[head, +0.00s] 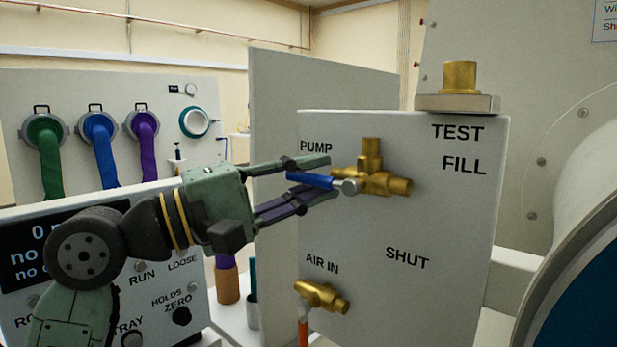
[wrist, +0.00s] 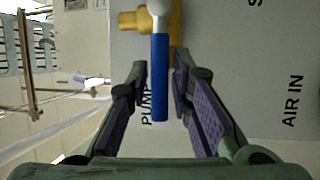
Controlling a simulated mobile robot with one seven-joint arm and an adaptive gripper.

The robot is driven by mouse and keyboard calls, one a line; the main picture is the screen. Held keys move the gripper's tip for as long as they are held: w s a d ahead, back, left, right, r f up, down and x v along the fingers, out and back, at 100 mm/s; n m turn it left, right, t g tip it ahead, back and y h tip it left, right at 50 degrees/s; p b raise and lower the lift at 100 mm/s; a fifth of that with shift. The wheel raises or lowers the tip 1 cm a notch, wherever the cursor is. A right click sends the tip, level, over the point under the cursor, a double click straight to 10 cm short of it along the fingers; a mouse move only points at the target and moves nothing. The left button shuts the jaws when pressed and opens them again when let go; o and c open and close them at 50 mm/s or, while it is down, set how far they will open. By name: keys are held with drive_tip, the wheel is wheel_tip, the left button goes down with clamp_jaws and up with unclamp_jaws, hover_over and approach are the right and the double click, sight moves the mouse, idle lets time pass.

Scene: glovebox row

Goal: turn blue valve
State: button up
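The blue valve handle (head: 312,181) is a short blue lever on a brass valve body (head: 375,182), mounted on a grey panel. In the head view the lever points left from the valve, toward the PUMP label. My gripper (head: 328,176) is open, with one finger above the lever and one below it. In the wrist view the blue lever (wrist: 160,78) lies between the spread fingers of my gripper (wrist: 160,72), with a visible gap on both sides. The lever's silver end meets the brass body (wrist: 133,20).
The grey panel (head: 450,270) carries TEST, FILL, SHUT and AIR IN labels. A lower brass valve (head: 322,296) with an orange-red hose sits below my gripper. A display box (head: 40,235) stands at the left. A large round white housing (head: 580,200) is at the right.

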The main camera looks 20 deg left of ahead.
clamp_jaws()
idle(0.4)
drive_tip(key=shift+a+f+b, duration=0.1)
drive_tip(key=shift+f+b, duration=0.1)
drive_tip(key=shift+b, duration=0.15)
